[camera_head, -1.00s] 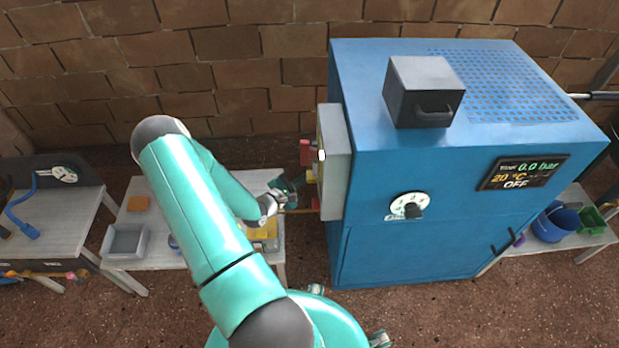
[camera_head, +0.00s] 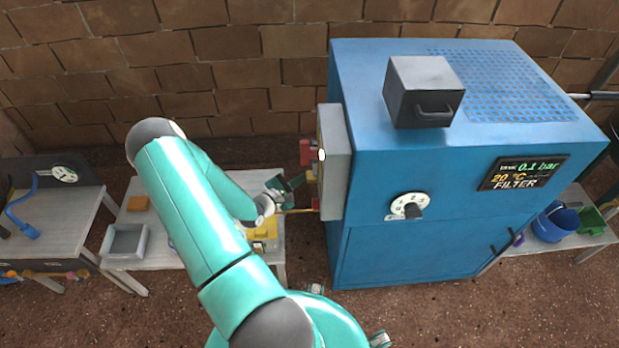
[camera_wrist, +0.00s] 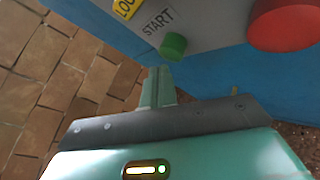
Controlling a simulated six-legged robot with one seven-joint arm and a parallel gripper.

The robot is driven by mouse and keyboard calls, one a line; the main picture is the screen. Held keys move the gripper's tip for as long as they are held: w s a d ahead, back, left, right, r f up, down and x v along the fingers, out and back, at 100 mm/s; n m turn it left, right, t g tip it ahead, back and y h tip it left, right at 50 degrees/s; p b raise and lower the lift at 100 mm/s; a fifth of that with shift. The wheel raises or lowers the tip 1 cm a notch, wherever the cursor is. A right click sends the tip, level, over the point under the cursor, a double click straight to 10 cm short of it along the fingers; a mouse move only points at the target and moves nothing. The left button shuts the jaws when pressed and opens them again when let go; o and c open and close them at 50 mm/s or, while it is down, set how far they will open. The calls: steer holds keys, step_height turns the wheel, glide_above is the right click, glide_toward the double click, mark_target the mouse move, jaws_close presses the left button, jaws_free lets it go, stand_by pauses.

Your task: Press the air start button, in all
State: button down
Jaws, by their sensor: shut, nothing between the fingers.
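The green button (camera_wrist: 173,46) sits beside the word START on the grey panel (camera_wrist: 205,25) in the wrist view. My gripper (camera_wrist: 160,75) is shut and empty, its fingertips just short of the button in the picture; I cannot tell whether they touch. In the head view my gripper (camera_head: 298,183) is by the grey box (camera_head: 335,165) on the left side of the blue machine (camera_head: 420,255). The button's face is not visible there. The display (camera_head: 523,172) reads 0.1 bar, 20 °C and FILTER.
A large red button (camera_wrist: 288,25) and a yellow label (camera_wrist: 126,8) flank the green button. A dial (camera_head: 409,206) is on the machine front. A low table (camera_head: 150,258) with a grey tray stands left. A brick wall (camera_head: 230,60) is behind.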

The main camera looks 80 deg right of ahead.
steer(key=shift+w, duration=0.25)
steer(key=shift+w+a, duration=0.2)
steer(key=shift+w, duration=0.6)
steer(key=shift+w+a, duration=0.2)
steer(key=shift+w, duration=0.65)
steer(key=shift+w+a, duration=0.2)
steer(key=shift+w, duration=0.6)
